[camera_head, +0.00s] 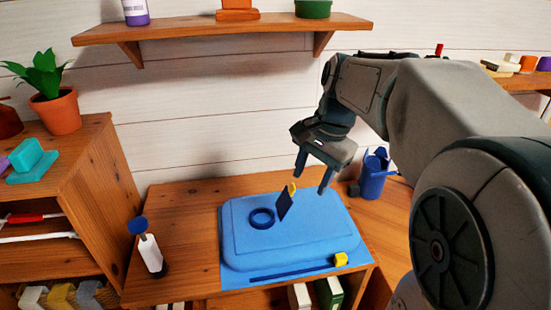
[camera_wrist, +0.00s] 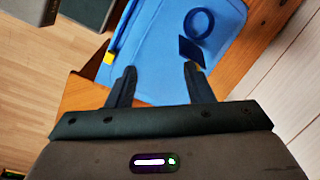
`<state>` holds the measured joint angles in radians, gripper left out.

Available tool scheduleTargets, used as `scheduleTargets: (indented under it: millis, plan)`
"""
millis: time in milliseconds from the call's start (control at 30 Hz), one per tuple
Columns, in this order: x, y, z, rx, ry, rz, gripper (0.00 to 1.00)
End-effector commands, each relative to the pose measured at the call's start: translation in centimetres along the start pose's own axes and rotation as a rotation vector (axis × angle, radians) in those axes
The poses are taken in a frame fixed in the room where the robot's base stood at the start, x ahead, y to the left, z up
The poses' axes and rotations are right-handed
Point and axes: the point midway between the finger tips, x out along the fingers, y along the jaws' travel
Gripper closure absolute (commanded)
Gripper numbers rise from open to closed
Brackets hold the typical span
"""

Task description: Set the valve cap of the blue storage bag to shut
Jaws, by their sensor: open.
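The blue storage bag (camera_head: 315,225) lies flat on a wooden cabinet top. It has a round dark-blue valve ring (camera_head: 262,218), and beside it a dark-blue valve cap (camera_head: 285,206) with a yellow tab (camera_head: 292,189) stands up, off the ring, so the valve is open. My gripper (camera_head: 312,178) is open and empty, above the bag's back right, a little right of the cap and apart from it. In the wrist view the bag (camera_wrist: 160,60), ring (camera_wrist: 198,25) and cap (camera_wrist: 191,50) show beyond my open fingers (camera_wrist: 158,82).
A dark-blue slider strip with a yellow block (camera_head: 341,259) runs along the bag's front edge. A white bottle with a blue top (camera_head: 148,250) stands left of the bag. A blue watering can (camera_head: 373,174) stands behind right. A shelf (camera_head: 220,28) hangs above.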

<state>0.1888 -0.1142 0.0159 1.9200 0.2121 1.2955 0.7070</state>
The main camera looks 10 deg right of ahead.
Motion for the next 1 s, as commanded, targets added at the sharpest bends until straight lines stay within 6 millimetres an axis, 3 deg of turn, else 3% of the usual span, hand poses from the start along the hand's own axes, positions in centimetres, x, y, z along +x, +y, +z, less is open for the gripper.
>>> scheduleTargets:
  millis: [33, 233, 400, 533, 667, 1000]
  plan:
    - [-0.5, -1.1, -1.6, 0.106, -0.033, -0.002, 0.53]
    - [-2.4, -4.0, -6.0, 0.458, -0.154, 0.002, 0.53]
    - [-3.2, -5.0, -7.9, 0.612, -0.209, 0.01, 0.53]
    - [-3.1, -5.2, -8.2, 0.646, -0.223, 0.014, 0.53]
    - [-1.7, -5.2, -7.9, 0.647, -0.224, 0.016, 0.53]
    - [5.2, -5.5, -6.3, 0.645, -0.223, 0.018, 0.53]
